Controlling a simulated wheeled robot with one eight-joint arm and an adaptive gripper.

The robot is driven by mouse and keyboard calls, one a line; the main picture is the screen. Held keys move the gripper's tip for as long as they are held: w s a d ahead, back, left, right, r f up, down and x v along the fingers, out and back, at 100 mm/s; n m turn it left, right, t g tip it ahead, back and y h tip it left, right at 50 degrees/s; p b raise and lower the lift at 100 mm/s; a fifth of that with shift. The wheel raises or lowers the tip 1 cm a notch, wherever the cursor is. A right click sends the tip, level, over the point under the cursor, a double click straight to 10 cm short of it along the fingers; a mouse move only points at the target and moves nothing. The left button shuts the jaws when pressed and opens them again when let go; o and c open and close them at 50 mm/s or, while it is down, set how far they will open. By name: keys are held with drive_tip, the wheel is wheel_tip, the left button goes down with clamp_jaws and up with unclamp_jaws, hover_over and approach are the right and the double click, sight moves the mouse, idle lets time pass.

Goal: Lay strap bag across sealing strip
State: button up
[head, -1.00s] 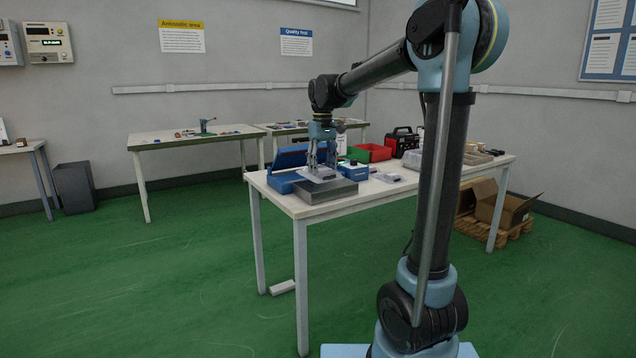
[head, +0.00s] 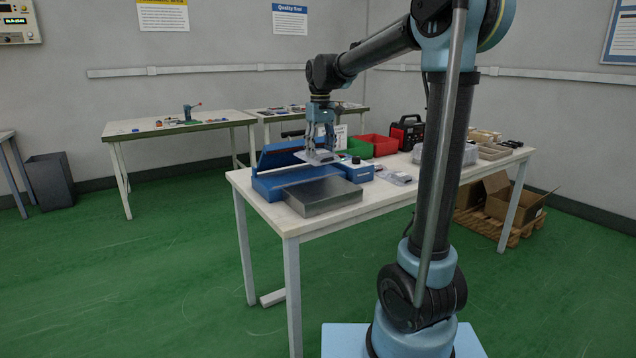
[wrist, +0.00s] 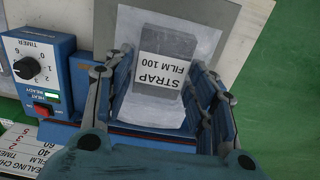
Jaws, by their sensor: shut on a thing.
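The strap bag is a clear flat bag with a grey block inside and a white label reading STRAP FILM 100. In the wrist view the bag (wrist: 151,108) lies between the fingers of my gripper (wrist: 158,75), which is shut on it. In the head view my gripper (head: 320,138) points down and holds the bag (head: 316,156) over the blue sealer (head: 273,189). The sealer's blue arm (head: 281,151) is raised. The sealing strip cannot be made out; the bag covers part of the sealer. Contact between bag and sealer cannot be told.
A flat steel platform (head: 322,197) stands in front of the sealer at the table's near edge. The timer knob (wrist: 27,68) is left of the bag. Green (head: 357,147) and red (head: 381,145) bins, and a small clear bag (head: 396,178), are farther right.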

drive_tip(key=shift+w+f, duration=0.2)
drive_tip(key=shift+f, duration=0.2)
wheel_tip(320, 180, down, 4)
drive_tip(key=shift+w+r, duration=0.1)
drive_tip(key=shift+f, duration=2.7)
drive_tip(key=shift+f, duration=0.1)
drive_tip(key=o, duration=1)
